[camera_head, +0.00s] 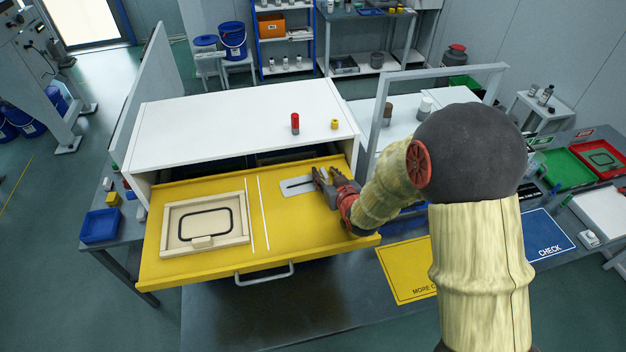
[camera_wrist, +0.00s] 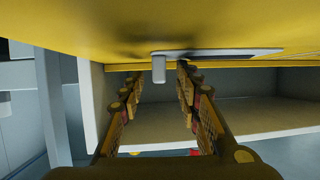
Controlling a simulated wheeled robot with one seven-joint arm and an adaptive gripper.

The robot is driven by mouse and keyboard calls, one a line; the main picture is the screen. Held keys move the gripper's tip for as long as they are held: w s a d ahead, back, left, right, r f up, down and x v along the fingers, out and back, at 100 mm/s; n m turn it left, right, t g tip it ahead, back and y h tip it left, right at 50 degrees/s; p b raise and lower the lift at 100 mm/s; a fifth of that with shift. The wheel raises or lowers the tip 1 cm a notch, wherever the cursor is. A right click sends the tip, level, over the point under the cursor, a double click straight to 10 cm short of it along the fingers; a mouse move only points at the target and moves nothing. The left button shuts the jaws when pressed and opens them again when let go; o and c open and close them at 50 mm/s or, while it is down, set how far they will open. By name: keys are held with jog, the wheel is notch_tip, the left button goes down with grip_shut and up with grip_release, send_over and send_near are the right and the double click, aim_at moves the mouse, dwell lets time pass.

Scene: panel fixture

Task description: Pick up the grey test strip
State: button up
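The grey test strip (camera_head: 296,187) is a flat light plate with a dark slot. It lies on the yellow drawer panel (camera_head: 215,265), right of two thin white lines. My gripper (camera_head: 322,176) is low over the panel at the strip's right end, partly covering it. In the wrist view the strip (camera_wrist: 205,53) appears near the top, with a small pale tab (camera_wrist: 158,70) standing out from it. My gripper's fingers (camera_wrist: 160,76) are apart on either side of the tab, with gaps visible. Contact with the strip is not visible.
A wooden frame with a black outline (camera_head: 205,224) lies on the panel's left. The white cabinet top (camera_head: 235,125) behind holds a red cylinder (camera_head: 295,123) and a yellow piece (camera_head: 334,124). A grey upright frame (camera_head: 376,125) stands right of the cabinet. The panel's front middle is clear.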

jog(key=shift+c, duration=0.8)
grip_shut()
